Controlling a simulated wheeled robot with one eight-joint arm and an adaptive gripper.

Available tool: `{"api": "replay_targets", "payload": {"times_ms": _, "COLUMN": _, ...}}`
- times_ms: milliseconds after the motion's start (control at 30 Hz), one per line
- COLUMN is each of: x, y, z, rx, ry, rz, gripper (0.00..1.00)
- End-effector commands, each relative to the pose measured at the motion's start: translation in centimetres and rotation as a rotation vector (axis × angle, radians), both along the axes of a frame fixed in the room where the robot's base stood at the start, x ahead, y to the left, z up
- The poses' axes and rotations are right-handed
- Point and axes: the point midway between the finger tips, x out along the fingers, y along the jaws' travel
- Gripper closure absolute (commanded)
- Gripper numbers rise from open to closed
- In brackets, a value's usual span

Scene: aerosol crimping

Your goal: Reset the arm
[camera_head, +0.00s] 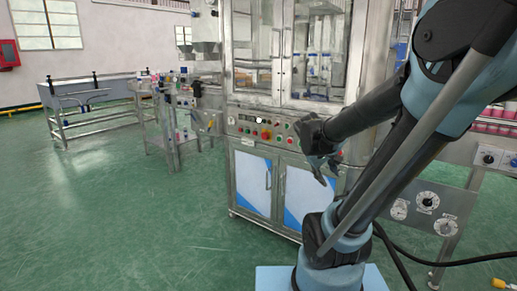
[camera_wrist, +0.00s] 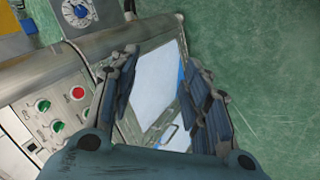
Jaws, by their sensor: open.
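My gripper (camera_head: 318,160) hangs in front of the metal crimping machine (camera_head: 262,106), just right of its control panel (camera_head: 258,128) in the head view. In the wrist view the two fingers of my gripper (camera_wrist: 165,92) are spread apart with nothing between them. Behind them show a white and blue cabinet door (camera_wrist: 155,80) and the panel's red and green buttons (camera_wrist: 58,108). My arm is bent across the right side of the head view and hides part of the machine.
A conveyor with red-topped cans (camera_head: 492,128) and a panel of dials (camera_head: 427,200) are at the right. Black cables (camera_head: 400,262) lie near my base. A metal stand (camera_head: 172,115) and a long table (camera_head: 95,92) are at the left. Green floor (camera_head: 110,220) is clear at the front left.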

Motion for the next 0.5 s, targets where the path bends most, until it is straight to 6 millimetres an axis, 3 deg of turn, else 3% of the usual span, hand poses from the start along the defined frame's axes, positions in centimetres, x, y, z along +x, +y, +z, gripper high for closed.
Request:
{"api": "replay_targets", "payload": {"times_ms": 100, "x": -3.1, "y": 0.5, "z": -1.1, "rx": 0.092, "ry": 0.015, "rz": -0.058, "gripper": 0.57}}
{"api": "replay_targets", "payload": {"times_ms": 500, "x": -12.0, "y": 4.2, "z": -4.7, "rx": 0.4, "ry": 0.07, "rz": -0.241, "gripper": 0.57}}
